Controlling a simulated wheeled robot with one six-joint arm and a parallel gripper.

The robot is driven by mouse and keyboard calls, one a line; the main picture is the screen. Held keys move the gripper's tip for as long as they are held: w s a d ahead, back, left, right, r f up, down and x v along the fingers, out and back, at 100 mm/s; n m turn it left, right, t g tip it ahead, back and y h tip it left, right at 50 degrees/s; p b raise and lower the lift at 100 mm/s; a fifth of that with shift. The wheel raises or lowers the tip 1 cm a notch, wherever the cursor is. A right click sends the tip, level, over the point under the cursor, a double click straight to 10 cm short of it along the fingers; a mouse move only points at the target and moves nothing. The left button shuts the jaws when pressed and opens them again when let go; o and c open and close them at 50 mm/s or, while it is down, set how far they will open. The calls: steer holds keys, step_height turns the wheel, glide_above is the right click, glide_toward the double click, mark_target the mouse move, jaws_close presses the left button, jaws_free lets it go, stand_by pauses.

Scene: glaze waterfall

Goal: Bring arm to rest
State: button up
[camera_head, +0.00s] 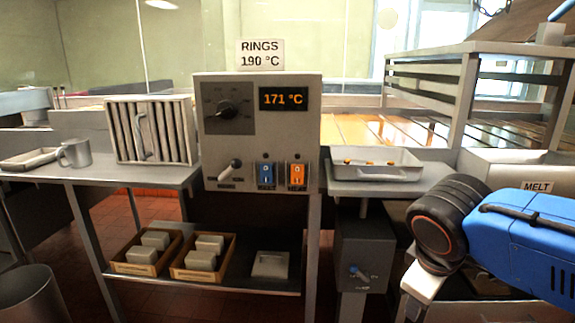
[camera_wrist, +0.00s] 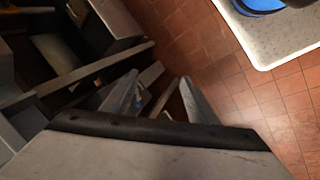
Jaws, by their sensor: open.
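My arm shows at the right of the camera_head view as a blue link (camera_head: 525,235) with a black ribbed joint (camera_head: 447,222) and a pale link below it. My gripper is outside that view. In the camera_wrist view two pale finger shapes of my gripper (camera_wrist: 160,97) stick out past a dark-edged grey part of the wrist. They stand apart with nothing visible held between them. Dark furniture and a red tiled floor lie beyond them.
A control box (camera_head: 257,132) reading 171 °C stands between a side table (camera_head: 85,177) and a tray (camera_head: 372,172). Wooden boxes (camera_head: 203,271) with pale blocks sit on the lower shelf. A metal rack (camera_head: 467,95) and a MELT bin (camera_head: 530,170) stand right. A metal bin (camera_head: 35,295) stands lower left.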

steer(key=s+d+f+m+y, duration=0.2)
steer(key=s+f+m, duration=0.2)
steer(key=m, duration=0.4)
steer(key=shift+s+d+f+t+y, duration=0.3)
steer(key=shift+d+f+t, duration=0.1)
steer(key=shift+f, duration=0.35)
